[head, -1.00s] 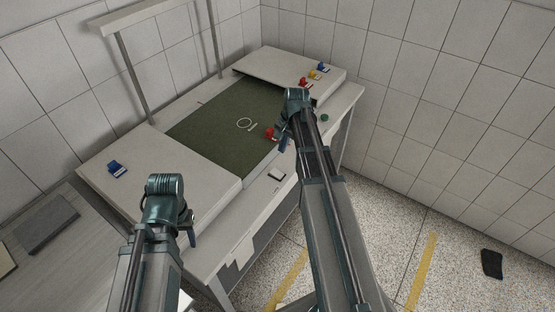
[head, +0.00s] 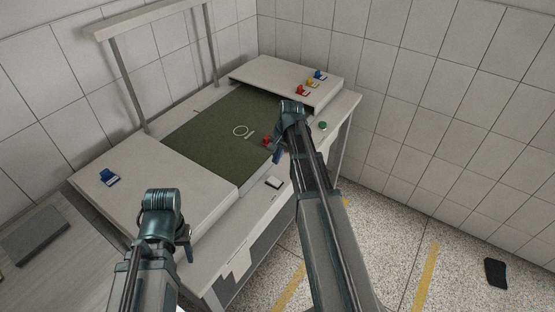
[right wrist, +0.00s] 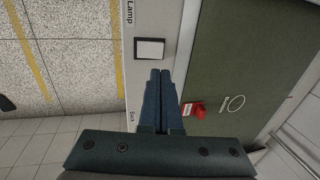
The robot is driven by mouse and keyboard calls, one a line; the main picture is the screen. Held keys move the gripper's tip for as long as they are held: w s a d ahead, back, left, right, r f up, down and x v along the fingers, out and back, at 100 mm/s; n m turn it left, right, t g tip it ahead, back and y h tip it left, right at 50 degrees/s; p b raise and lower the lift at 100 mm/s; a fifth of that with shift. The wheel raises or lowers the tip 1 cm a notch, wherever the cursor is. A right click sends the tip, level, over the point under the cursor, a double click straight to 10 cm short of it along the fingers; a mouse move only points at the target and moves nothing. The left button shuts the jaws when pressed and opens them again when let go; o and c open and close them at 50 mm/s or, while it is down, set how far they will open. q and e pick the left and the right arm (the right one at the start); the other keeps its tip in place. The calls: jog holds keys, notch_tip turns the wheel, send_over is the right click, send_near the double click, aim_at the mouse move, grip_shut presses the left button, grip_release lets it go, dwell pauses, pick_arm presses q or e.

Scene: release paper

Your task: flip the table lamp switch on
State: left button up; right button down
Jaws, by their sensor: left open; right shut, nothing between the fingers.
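The table lamp switch (right wrist: 150,48) is a white rocker plate with a dark frame beside the printed word "Lamp" in the right wrist view. In the head view the same switch (head: 273,182) sits on the bench's front strip. My right gripper (right wrist: 160,74) is shut and empty, its blue fingertips just below the switch in the wrist picture; I cannot tell their height above the surface. In the head view my right gripper (head: 277,157) is above the front strip, past the switch. My left gripper (head: 187,248) hangs by the bench's near left part, away from the switch; its fingers are mostly hidden.
A red switch (right wrist: 194,109) stands on the green mat (right wrist: 220,75) close to my right fingers. Several coloured switches, including a yellow one (head: 311,83), and a green button (head: 323,126) are at the far right. A blue switch (head: 109,177) is on the left panel.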

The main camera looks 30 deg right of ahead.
aim_at(271, 179)
pick_arm(q)
notch_tip(271, 179, down, 10)
jog(key=b, duration=0.9)
jog(key=shift+f, duration=0.1)
pick_arm(e)
jog(key=x, duration=1)
jog(key=shift+f, duration=0.2)
jog(key=shift+w+a+f, duration=0.1)
jog(key=shift+w+f, duration=0.1)
jog(key=shift+s, duration=0.3)
jog(key=shift+s+d+r, duration=0.1)
jog(key=shift+s+d, duration=0.2)
jog(key=shift+s, duration=0.05)
jog(key=shift+s+d, duration=0.15)
